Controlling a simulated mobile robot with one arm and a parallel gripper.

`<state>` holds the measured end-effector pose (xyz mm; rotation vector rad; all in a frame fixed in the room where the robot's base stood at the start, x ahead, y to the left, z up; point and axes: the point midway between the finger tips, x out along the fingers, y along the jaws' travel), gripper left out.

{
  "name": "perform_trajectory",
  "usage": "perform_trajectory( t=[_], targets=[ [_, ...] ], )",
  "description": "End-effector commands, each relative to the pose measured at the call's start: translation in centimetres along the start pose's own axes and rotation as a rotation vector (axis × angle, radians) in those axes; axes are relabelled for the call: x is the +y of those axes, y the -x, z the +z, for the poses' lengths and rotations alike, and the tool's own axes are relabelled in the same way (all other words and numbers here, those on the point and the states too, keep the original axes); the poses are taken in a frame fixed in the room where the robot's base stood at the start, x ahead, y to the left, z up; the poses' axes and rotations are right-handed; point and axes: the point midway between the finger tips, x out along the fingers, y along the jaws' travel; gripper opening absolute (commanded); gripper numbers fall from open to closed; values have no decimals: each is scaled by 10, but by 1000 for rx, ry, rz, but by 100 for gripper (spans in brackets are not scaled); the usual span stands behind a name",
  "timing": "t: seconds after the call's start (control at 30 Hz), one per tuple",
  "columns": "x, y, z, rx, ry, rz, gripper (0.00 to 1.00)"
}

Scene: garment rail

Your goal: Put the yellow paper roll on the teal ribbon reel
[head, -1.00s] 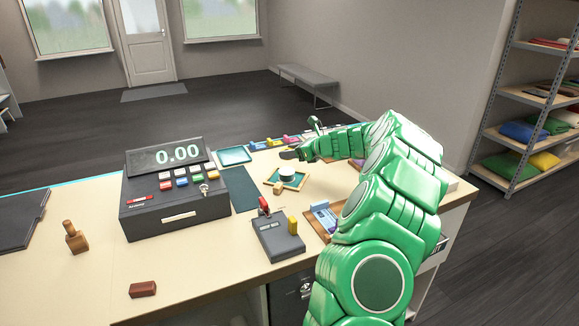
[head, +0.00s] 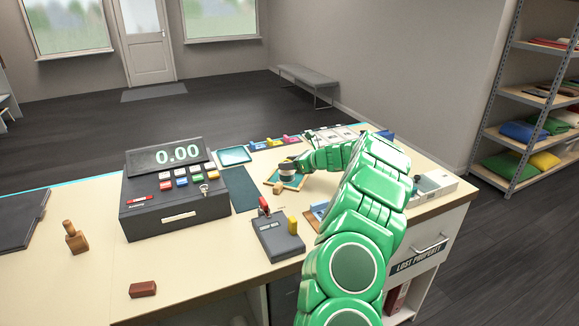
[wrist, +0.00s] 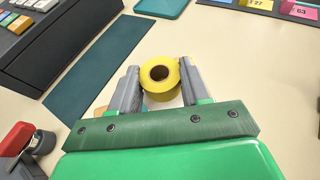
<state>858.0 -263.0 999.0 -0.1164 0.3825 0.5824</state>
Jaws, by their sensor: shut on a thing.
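The yellow paper roll (wrist: 160,74) is between the two fingers of my gripper (wrist: 160,88) in the wrist view, its dark core hole facing the camera. My gripper is shut on it. In the head view my gripper (head: 288,166) is low over a small wood-edged teal tray (head: 291,181). A small pale round thing shows just under the fingertips there, too small to tell apart. The teal ribbon reel cannot be made out clearly now; my gripper and the roll cover that spot. Whether the roll touches it cannot be told.
A cash register (head: 175,195) stands left of the tray, with a dark teal mat (head: 240,188) between. A card terminal (head: 278,238) with a red-handled item is in front. A teal dish (head: 234,155) and coloured items (head: 275,141) lie behind.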

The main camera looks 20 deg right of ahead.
Motion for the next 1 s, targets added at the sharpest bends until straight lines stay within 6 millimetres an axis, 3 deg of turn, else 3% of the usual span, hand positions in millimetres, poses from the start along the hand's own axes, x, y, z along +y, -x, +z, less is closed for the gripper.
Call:
perform_trajectory(
  t=[0.1, 0.47, 0.5, 0.63, 1.0],
  targets=[
    [0, -4, -9, -1, -1, 0, 18],
    [0, -5, -12, -1, -1, -1, 18],
    [0, -5, -12, -1, -1, -1, 50],
    [0, -5, -12, -1, 0, -1, 70],
    [0, -4, -10, -1, 0, -1, 72]
  ],
)
